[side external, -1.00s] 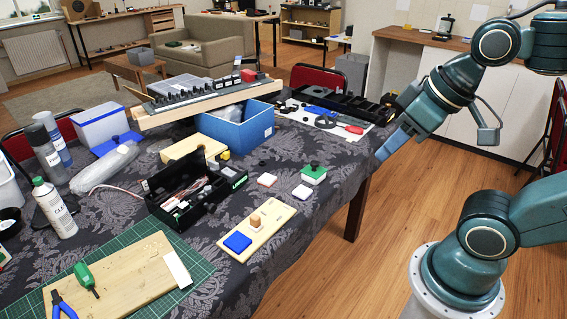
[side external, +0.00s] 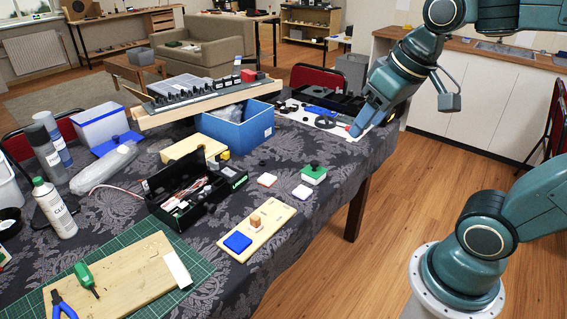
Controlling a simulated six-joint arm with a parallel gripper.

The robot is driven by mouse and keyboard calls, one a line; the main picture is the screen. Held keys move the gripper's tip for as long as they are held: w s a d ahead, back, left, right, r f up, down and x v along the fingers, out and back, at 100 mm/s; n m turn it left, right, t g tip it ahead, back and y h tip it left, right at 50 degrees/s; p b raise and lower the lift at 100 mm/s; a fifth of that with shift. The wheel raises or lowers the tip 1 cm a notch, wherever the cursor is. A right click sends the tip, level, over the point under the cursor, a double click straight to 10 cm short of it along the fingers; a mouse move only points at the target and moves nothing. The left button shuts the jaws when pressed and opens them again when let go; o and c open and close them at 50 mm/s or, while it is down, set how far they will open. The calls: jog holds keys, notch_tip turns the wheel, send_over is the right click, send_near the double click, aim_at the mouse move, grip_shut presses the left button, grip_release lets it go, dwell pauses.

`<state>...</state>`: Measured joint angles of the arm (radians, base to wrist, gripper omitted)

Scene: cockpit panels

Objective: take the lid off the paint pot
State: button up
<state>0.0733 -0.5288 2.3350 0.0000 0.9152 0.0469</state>
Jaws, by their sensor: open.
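A wooden board with a blue pad (side external: 257,240) is in front. An open black toolbox (side external: 190,195) is left, a blue box (side external: 236,128) behind.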

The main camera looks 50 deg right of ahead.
jog(key=w+d+f+m+g, duration=0.1)
jog(key=w+d+f+m, duration=0.1)
jog(key=w+d, duration=0.55)
jog(key=w+d+f+m+g, duration=0.2)
jog(key=w+d+f, duration=0.15)
jog(key=w, duration=0.65)
jog(key=w+d+f+m+g, duration=0.1)
jog(key=w+d+f+m, duration=0.1)
jog(key=w+d+f, duration=0.2)
jog(key=w+d+f+m, duration=0.2)
jog(key=w+d+f, duration=0.2)
jog(key=d+f, duration=0.6)
jog(key=shift+d+f+g, duration=0.2)
jog(key=shift+f+g, duration=0.2)
jog(key=shift+f, duration=0.25)
jog(key=shift+f, duration=0.1)
send_over(315, 162)
jog(key=shift+f, duration=4.2)
